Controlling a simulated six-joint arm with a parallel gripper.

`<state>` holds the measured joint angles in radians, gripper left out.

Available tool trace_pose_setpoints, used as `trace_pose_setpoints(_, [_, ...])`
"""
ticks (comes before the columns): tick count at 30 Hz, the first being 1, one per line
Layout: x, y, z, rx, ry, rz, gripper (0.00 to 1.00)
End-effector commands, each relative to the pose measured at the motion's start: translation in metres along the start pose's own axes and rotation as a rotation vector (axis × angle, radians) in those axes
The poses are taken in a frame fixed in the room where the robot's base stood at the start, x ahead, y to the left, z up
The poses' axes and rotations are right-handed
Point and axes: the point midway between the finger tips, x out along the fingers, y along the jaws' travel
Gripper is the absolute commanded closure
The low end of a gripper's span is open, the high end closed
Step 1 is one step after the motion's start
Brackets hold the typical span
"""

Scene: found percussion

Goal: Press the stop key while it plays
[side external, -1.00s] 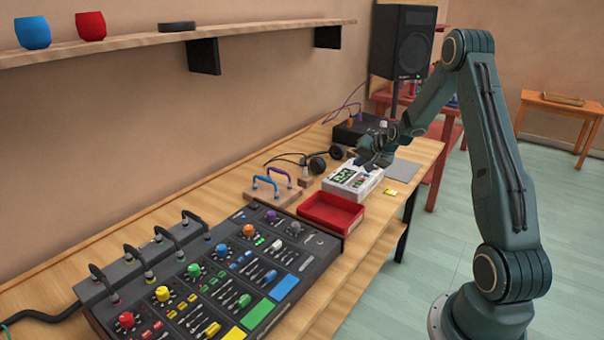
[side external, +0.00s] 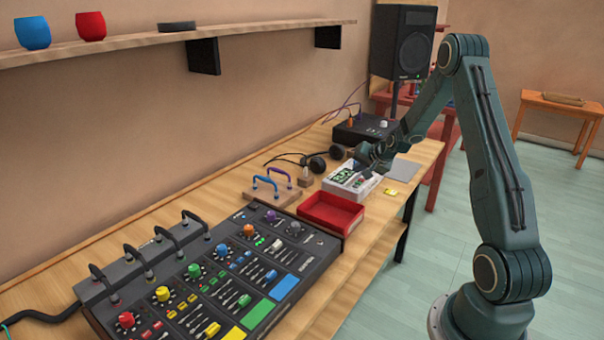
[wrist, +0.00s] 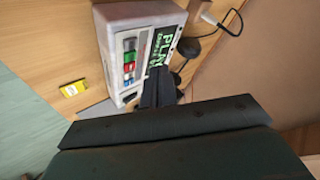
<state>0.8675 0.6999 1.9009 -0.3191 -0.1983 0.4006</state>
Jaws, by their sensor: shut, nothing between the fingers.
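A white player box (side external: 342,189) sits on the bench in the side view, and it also shows in the wrist view (wrist: 112,45). Its dark screen (wrist: 162,48) reads PLAY in green letters. Beside the screen is a row of small coloured keys (wrist: 129,62), red and green among them; their labels are too small to read. My gripper (side external: 364,172) is shut and empty over the box. In the wrist view its dark fingertips (wrist: 160,80) lie near the screen's lower end, to the right of the keys. I cannot tell whether they touch the box.
A red tray (side external: 332,211) and a mixer (side external: 215,275) with coloured knobs lie nearer along the bench. Headphones (side external: 337,152) and a dark knobbed box (side external: 360,129) stand behind the player. A small yellow item (wrist: 73,88) lies beside it, and a grey pad (side external: 403,170) is farther off.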

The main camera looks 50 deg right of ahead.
Motion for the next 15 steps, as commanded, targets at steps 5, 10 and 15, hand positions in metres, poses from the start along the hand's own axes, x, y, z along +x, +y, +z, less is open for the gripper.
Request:
trace_pose_setpoints(5, [0.007,0.006,0.006,0.001,-0.002,0.001,1.0])
trace_pose_setpoints(10, [0.014,0.01,0.01,0.001,-0.001,0.001,1.0])
trace_pose_setpoints(15, [0.018,0.013,0.013,0.001,0.0,0.0,1.0])
